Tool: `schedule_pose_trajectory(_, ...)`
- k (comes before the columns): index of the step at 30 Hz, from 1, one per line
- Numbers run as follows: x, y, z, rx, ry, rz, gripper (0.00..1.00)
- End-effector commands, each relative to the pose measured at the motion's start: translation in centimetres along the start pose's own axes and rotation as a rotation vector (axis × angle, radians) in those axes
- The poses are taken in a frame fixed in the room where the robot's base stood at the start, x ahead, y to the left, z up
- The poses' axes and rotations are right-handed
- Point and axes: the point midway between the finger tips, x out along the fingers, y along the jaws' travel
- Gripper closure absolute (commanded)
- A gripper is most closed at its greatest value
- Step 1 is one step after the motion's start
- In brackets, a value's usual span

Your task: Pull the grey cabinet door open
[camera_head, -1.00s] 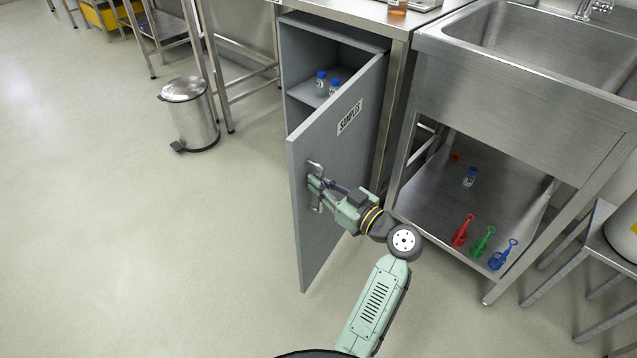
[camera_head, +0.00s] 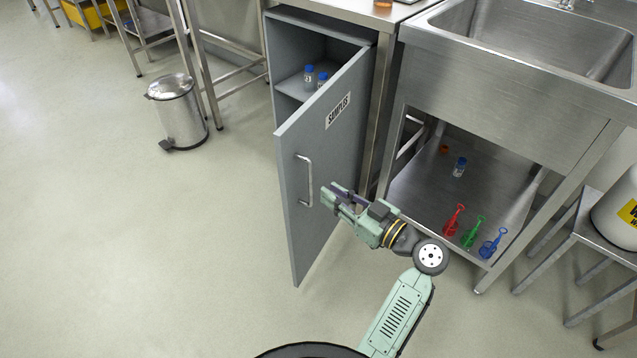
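The grey cabinet door (camera_head: 322,160) stands wide open, swung out from the grey cabinet (camera_head: 285,55) on its hinge at the right. It bears a "SAMPLES" label (camera_head: 338,111) and a metal bar handle (camera_head: 304,180) near its free edge. My gripper (camera_head: 329,196) is to the right of the handle, apart from it. Its fingers look parted with nothing between them. Two small bottles with blue caps (camera_head: 315,77) stand on the shelf inside the cabinet. The lower inside of the cabinet is hidden by the door.
A steel sink unit (camera_head: 500,85) stands to the right; its lower shelf (camera_head: 420,190) holds a blue-capped bottle and red, green and blue tools. A pedal bin (camera_head: 180,115) stands on the floor at left. The floor left of the door is clear.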

Motion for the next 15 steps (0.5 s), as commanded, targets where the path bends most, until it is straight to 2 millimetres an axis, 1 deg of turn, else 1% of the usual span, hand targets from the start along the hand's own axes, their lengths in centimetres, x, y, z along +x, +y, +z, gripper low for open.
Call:
schedule_pose_trajectory(1,-1.1,0.1,0.0,0.000,-0.002,0.004,0.82)
schedule_pose_trajectory(3,-2.2,0.1,0.0,-0.001,-0.001,0.003,0.82)
schedule_pose_trajectory(6,-3.3,0.0,0.0,0.000,0.000,0.001,0.82)
schedule_pose_trajectory(10,-4.0,-0.1,0.0,-0.001,-0.001,-0.001,0.82)
schedule_pose_trajectory(15,-4.2,-0.1,0.0,-0.001,-0.001,-0.001,0.82)
